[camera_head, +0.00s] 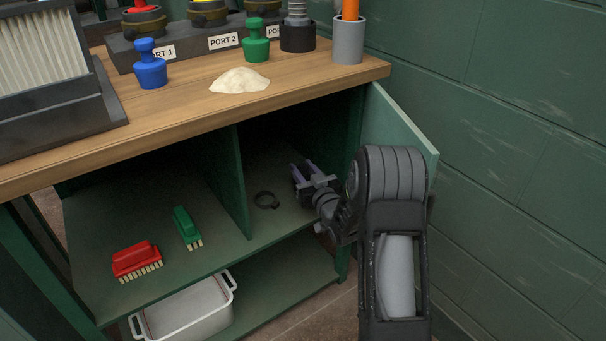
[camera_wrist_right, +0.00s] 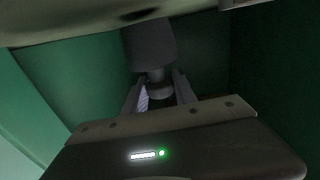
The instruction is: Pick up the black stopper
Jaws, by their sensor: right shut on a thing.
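The black stopper (camera_wrist_right: 150,45) shows in the right wrist view as a dark, wide body with a narrower neck below it. My right gripper (camera_wrist_right: 159,92) is shut on that neck, one finger on each side. In the head view my right gripper (camera_head: 303,176) is inside the right compartment of the green cabinet, and the stopper cannot be made out there against the dark. My left gripper is not in view.
The open cabinet door (camera_head: 400,125) stands close to my right arm. A divider (camera_head: 232,180) separates off the red brush (camera_head: 135,258) and green brush (camera_head: 187,227). The wooden worktop (camera_head: 180,115) overhangs.

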